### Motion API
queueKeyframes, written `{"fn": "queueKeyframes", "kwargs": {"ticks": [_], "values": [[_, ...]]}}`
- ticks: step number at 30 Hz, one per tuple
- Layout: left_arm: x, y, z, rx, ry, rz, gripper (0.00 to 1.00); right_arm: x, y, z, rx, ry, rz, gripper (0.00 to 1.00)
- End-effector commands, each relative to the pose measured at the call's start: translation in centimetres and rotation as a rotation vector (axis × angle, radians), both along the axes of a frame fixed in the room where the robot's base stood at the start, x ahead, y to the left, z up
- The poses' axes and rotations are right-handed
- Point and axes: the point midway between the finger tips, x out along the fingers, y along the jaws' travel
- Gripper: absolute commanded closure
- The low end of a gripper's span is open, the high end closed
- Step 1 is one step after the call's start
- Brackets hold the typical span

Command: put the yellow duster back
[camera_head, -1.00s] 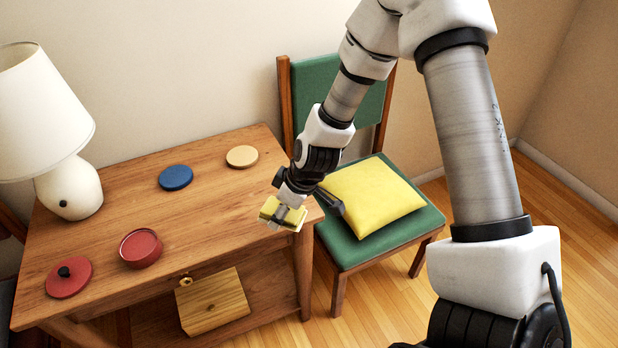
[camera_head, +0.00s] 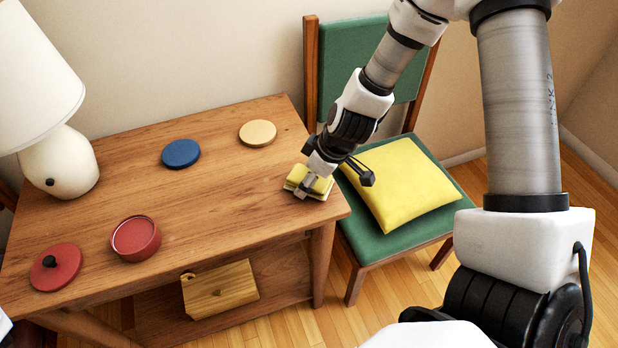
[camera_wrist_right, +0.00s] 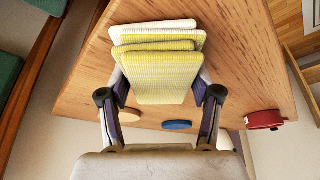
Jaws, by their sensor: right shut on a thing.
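The yellow duster (camera_head: 296,178) is a folded cloth with yellow and whitish layers, at the right end of the wooden table (camera_head: 215,215). My right gripper (camera_head: 307,187) is shut on it. In the right wrist view the duster (camera_wrist_right: 155,78) sits between the two fingers (camera_wrist_right: 160,105), with the tabletop behind it. I cannot tell whether the duster touches the tabletop. My left gripper is not in view.
A tan disc (camera_head: 258,133), a blue disc (camera_head: 181,153), an open red pot (camera_head: 136,238), its lid (camera_head: 55,267) and a lamp (camera_head: 60,165) stand on the table. A green chair (camera_head: 415,240) with a yellow cushion (camera_head: 402,185) stands right. A wooden box (camera_head: 220,289) sits below.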

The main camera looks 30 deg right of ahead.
Motion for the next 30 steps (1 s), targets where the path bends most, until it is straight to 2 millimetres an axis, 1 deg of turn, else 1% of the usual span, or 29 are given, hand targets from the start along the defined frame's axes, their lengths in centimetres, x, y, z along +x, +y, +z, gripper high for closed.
{"fn": "queueKeyframes", "kwargs": {"ticks": [8,9,10,26,28,30], "values": [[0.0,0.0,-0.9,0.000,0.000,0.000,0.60,0.0,0.0,-1.1,-0.001,0.002,0.001,0.63],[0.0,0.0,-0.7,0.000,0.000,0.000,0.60,-0.1,0.0,-0.9,-0.001,0.002,0.001,0.21],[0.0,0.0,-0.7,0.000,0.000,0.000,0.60,-0.1,0.0,-1.0,-0.001,0.003,0.001,0.11],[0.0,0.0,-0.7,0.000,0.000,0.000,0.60,0.0,0.0,-0.8,-0.001,0.001,0.001,0.11],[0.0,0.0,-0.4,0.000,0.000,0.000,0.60,0.0,0.0,-0.5,0.000,0.000,0.001,0.11],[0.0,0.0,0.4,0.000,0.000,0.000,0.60,0.0,0.0,0.4,0.000,0.000,-0.001,0.11]]}}
